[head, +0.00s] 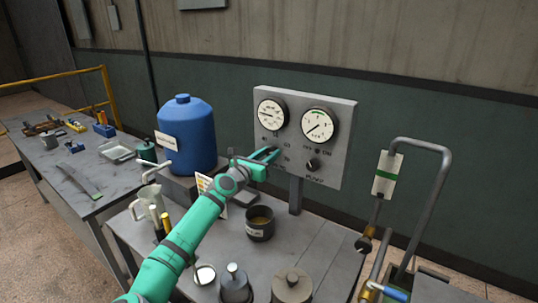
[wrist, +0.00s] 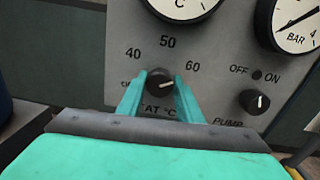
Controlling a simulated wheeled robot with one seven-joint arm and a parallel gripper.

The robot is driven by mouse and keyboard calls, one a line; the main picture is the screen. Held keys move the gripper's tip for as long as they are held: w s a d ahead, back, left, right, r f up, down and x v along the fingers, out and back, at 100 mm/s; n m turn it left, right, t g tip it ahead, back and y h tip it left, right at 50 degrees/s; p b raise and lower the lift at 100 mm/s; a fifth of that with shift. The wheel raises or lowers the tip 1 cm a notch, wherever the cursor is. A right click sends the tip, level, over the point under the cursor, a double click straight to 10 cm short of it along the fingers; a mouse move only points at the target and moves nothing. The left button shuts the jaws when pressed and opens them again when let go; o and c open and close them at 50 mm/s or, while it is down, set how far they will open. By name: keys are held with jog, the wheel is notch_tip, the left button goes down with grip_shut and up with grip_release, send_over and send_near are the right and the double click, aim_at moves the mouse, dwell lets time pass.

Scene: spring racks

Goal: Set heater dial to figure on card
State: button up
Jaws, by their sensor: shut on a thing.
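The heater dial (wrist: 160,82) is a small dark knob on the grey panel (head: 345,130), with 40, 50 and 60 printed around it and heat lettering below, partly covered. My gripper (wrist: 159,92) is shut on the dial, one green finger on each side. In the head view my gripper (head: 265,160) reaches the panel's lower left and hides the dial. The dial's pointer direction is hard to tell. A pale card (head: 204,183) stands partly behind my arm; its figure cannot be read.
A pump knob (wrist: 254,102) with OFF and ON marks sits right of the dial. Two round gauges, a °C one (head: 271,114) and a BAR one (head: 319,125), are above. A blue tank (head: 186,137) stands left. A dark pot (head: 260,225) is on the bench below.

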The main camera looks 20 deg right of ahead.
jog(key=shift+f, duration=0.15)
jog(key=o, duration=1)
jog(key=shift+o, duration=0.2)
jog(key=shift+a, duration=0.1)
jog(key=v, duration=1)
jog(key=shift+s+a, duration=0.2)
jog(key=shift+s, duration=0.1)
